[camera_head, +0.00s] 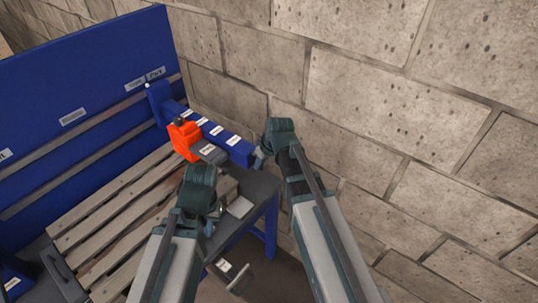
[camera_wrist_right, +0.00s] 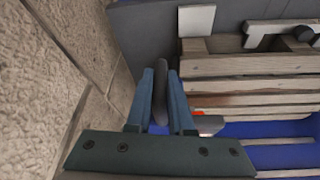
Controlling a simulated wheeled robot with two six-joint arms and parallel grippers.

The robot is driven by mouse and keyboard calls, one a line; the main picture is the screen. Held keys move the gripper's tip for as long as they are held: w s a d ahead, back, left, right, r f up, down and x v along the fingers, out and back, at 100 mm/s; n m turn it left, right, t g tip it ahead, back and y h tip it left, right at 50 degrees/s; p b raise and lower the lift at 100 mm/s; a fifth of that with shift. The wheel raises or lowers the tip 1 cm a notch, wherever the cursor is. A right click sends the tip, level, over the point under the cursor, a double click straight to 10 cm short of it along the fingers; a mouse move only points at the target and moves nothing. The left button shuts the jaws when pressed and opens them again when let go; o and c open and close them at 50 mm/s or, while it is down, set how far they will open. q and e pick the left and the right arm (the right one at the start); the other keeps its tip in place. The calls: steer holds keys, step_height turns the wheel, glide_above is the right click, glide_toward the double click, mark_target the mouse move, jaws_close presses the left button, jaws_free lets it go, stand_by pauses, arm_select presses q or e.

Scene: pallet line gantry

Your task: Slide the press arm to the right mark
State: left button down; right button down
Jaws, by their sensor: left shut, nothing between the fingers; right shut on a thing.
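The press arm has an orange block (camera_head: 184,141) on a blue beam (camera_head: 240,153) that carries several white labels. A grey bar (camera_head: 212,153) reaches right from the block; in the right wrist view a bit of orange (camera_wrist_right: 212,113) shows behind my fingers. My right gripper (camera_head: 259,159) is at the beam's right end. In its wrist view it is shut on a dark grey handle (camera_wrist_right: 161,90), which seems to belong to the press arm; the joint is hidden. My left gripper (camera_head: 209,228) is shut and empty, lower and nearer, apart from the beam. The label text is unreadable.
A slatted wooden pallet (camera_head: 118,210) lies left of the beam, before a blue back panel (camera_head: 85,75). A stone wall (camera_head: 400,110) stands close on the right. A small light plate (camera_head: 240,207) lies on the dark table near my left gripper.

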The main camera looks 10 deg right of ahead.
steer(key=shift+s+a, duration=0.1)
steer(key=c, duration=0.8)
jaws_free()
steer(key=shift+r, duration=0.15)
steer(key=p+v, duration=1.2)
steer(key=v, duration=0.1)
steer(key=shift+r+p, duration=0.2)
steer(key=shift+p, duration=0.2)
steer(key=shift+s, duration=0.15)
